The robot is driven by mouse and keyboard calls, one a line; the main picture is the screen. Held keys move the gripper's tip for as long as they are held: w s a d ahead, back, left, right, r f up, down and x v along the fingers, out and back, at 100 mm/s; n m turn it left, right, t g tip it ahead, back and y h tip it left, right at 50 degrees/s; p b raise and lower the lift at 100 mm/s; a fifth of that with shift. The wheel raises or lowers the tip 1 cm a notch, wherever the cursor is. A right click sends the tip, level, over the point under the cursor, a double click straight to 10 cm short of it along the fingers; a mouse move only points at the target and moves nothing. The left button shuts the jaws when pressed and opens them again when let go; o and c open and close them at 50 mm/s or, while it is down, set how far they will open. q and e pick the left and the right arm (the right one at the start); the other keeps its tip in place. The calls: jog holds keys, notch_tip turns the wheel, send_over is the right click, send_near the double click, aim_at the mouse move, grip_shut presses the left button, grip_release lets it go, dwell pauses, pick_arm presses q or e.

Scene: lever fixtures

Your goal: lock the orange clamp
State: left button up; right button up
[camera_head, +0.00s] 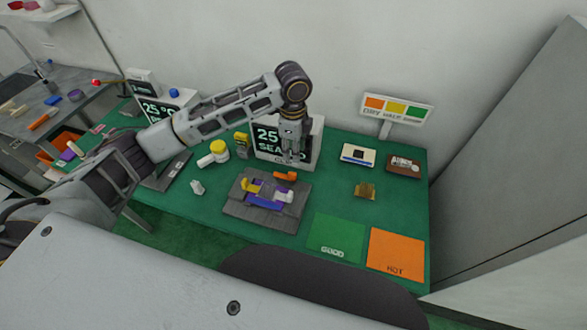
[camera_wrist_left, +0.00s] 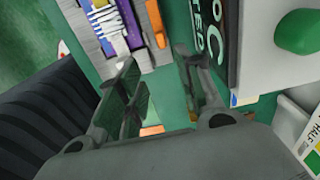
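The orange clamp (camera_head: 285,176) shows as a small orange handle at the back edge of a grey fixture (camera_head: 268,213). It also shows in the left wrist view (camera_wrist_left: 155,23), at the fixture's right edge. Purple, yellow and white parts sit on the fixture beside it. My left gripper (camera_head: 293,156) points down above and behind the clamp in the head view. In the left wrist view its two fingers (camera_wrist_left: 160,92) are apart, with nothing held between them. The clamp is beyond the fingertips, apart from them. My right gripper is out of view.
A black-and-white display box (camera_head: 305,147) stands close behind the gripper. Green (camera_head: 335,234) and orange (camera_head: 396,252) mats lie at the front right. A bronze block (camera_head: 365,190) lies right of the fixture. A yellow-capped item (camera_head: 218,149) is left. Green tabletop between the fixture and bronze block is clear.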

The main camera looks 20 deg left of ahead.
aim_at(292, 173)
pick_arm(q)
jog(key=shift+w+a+r, duration=0.35)
jog(key=shift+a, duration=0.05)
jog(key=shift+f, duration=0.15)
jog(key=shift+f+p, duration=0.4)
jog(key=shift+f, duration=6.4)
grip_shut()
